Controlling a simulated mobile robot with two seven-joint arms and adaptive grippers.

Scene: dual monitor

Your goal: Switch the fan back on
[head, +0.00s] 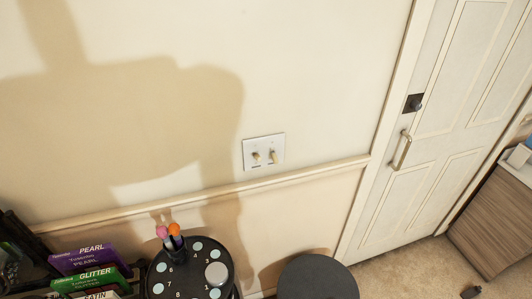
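A white switch plate (264,152) is fixed to the cream wall near the middle of the head view, just above the chair rail. It carries two small toggle switches, the left toggle (256,157) and the right toggle (272,155). The view is too coarse to tell which way each toggle is set. No fan is in view, and no label shows which toggle belongs to it. Neither of my grippers is in the picture.
A chair rail (300,174) runs below the plate. A white door (450,125) with a handle (401,150) stands right. Below are a round black top with numbers (176,270), a dark round top (318,278) and boxes (82,258). A wooden cabinet (495,222) stands far right.

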